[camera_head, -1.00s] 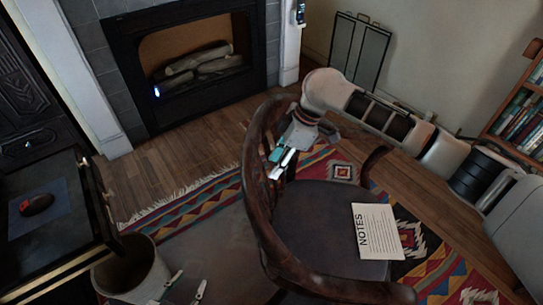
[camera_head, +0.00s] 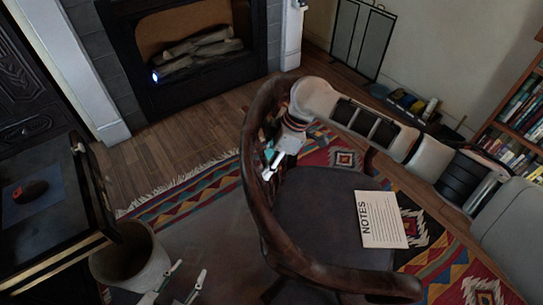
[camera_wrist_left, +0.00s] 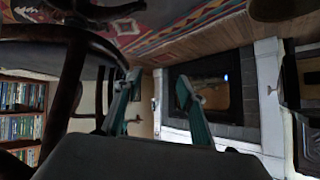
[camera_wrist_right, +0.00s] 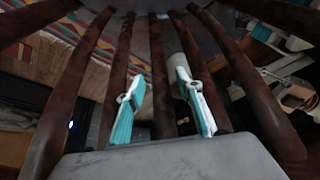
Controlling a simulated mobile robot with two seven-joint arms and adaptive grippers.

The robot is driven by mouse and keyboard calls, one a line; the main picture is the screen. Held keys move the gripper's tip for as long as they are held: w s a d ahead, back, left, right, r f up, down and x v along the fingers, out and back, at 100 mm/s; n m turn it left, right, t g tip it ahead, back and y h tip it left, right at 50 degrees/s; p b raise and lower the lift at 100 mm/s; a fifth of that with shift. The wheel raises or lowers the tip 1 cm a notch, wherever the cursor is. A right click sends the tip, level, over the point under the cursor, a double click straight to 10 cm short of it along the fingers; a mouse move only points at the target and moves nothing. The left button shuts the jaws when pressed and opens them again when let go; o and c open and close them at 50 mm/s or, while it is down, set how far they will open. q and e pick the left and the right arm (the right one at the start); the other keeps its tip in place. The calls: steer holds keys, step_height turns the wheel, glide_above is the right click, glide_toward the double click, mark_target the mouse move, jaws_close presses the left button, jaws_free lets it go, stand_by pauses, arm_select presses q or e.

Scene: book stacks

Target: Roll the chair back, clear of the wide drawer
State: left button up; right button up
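The dark wooden chair (camera_head: 262,215) has a curved spindle back and a dark seat, and stands on a patterned rug. My right gripper (camera_head: 272,172) is at the inner side of the chair back. In the right wrist view its two fingers (camera_wrist_right: 162,105) are apart, with a back spindle (camera_wrist_right: 160,75) showing between them; contact cannot be told. My left gripper (camera_head: 180,290) is low in the head view, beside the waste bin. In the left wrist view its fingers (camera_wrist_left: 158,100) are apart and empty. I cannot clearly make out the wide drawer at the dark desk (camera_head: 40,245).
A waste bin (camera_head: 130,262) stands between the desk and my left gripper. A sheet headed NOTES (camera_head: 381,219) lies on the chair seat. A fireplace (camera_head: 190,55) is behind, and a bookcase (camera_head: 515,125) is at the right. Bare wood floor (camera_head: 165,158) shows before the hearth.

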arm_select(q)
steer(key=shift+w+r, duration=0.15)
steer(key=shift+w, duration=0.1)
arm_select(e)
steer(key=shift+a+f, duration=0.1)
steer(key=shift+f, duration=0.05)
jaws_close()
arm_select(q)
steer(key=shift+s, duration=0.1)
